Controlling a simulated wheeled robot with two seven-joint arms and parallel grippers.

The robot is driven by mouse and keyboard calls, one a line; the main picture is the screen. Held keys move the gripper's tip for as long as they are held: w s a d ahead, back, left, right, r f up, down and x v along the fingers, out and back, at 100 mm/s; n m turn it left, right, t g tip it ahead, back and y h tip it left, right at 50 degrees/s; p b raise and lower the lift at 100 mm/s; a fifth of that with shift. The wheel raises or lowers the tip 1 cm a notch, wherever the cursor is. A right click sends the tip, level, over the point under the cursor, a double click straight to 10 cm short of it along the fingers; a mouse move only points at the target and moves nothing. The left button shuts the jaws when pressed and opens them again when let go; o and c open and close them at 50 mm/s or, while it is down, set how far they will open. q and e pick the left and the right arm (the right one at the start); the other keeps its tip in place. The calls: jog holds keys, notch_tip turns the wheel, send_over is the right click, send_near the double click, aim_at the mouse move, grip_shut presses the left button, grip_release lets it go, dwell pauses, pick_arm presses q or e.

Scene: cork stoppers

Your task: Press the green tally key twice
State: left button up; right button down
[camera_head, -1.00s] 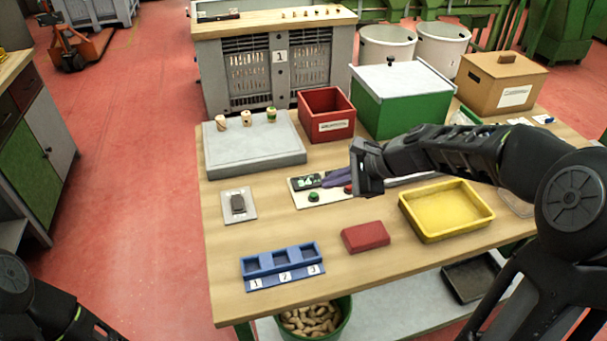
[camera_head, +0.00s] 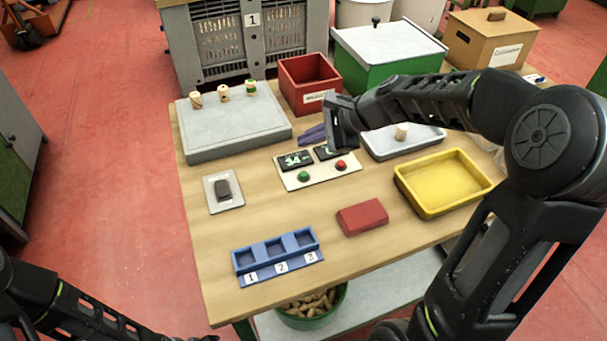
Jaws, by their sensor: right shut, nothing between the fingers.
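The green tally key (camera_head: 304,176) is a round button at the left front of a pale panel (camera_head: 322,175). A red key (camera_head: 341,165) sits to its right. Two dark displays stand behind the keys; the left display (camera_head: 296,160) shows light green digits too small to read surely, and the right display (camera_head: 327,152) is partly covered by my gripper.
A grey block (camera_head: 235,136) with several corks is left of a red bin (camera_head: 310,85). A grey tray (camera_head: 408,149) with a cork, a yellow tray (camera_head: 443,182), a red block (camera_head: 362,217), a blue numbered holder (camera_head: 277,257) and a switch plate (camera_head: 223,191) surround the panel.

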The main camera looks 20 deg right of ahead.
aim_at(307, 175)
jog(key=shift+f+b, duration=3.15)
jog(key=shift+f, duration=0.75)
jog(key=shift+f+b, duration=0.35)
jog(key=shift+f, duration=0.1)
jog(key=shift+f+b, duration=0.4)
jog(key=shift+f, duration=0.05)
jog(key=shift+r, duration=0.1)
jog(key=shift+r+p, duration=0.8)
notch_tip(307, 175, up, 5)
jog(key=p, duration=0.4)
jog(key=shift+p, duration=0.3)
dwell(1.4)
